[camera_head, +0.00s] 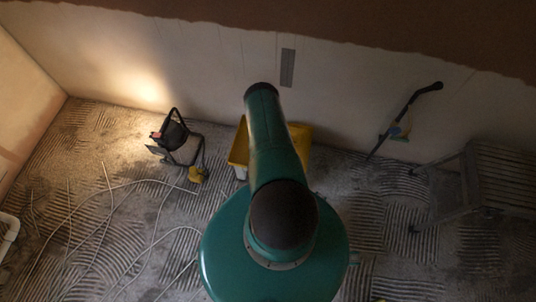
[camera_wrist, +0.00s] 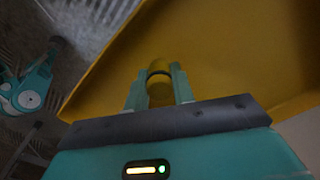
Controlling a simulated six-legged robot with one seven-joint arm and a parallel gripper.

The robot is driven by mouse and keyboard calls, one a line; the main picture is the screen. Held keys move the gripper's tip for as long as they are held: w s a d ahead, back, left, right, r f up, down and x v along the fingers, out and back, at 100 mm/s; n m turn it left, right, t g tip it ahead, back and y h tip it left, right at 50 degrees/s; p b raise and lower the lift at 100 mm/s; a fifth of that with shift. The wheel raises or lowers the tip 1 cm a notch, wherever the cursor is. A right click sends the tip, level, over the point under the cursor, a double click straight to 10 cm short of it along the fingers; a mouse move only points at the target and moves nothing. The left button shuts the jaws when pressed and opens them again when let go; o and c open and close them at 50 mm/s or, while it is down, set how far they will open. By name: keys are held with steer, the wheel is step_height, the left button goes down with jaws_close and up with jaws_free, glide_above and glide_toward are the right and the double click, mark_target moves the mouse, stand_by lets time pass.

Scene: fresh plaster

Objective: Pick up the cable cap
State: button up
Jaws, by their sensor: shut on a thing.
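The cable cap (camera_wrist: 159,73) is a small, rounded yellow piece with a dark band, in the middle of the wrist view. My gripper (camera_wrist: 158,84) is shut on it, with one teal finger on each side. The lower part of the cap is hidden between the fingers. The yellow tub (camera_wrist: 235,55) fills the view behind the cap. Whether the cap touches the tub, I cannot tell. In the head view my arm covers the gripper and the cap.
The same tub (camera_head: 239,151) stands near the wall in the head view, partly behind my arm. A work lamp (camera_head: 175,137) and a small yellow object (camera_head: 198,174) are left of it. Pale cables (camera_head: 120,187) cross the ridged floor. A stepladder (camera_head: 490,180) stands at right.

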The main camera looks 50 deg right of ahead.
steer(key=s+a+r, duration=0.1)
steer(key=s+r, duration=1)
steer(key=s, duration=0.3)
steer(key=shift+a+r, duration=0.15)
steer(key=shift+a, duration=0.25)
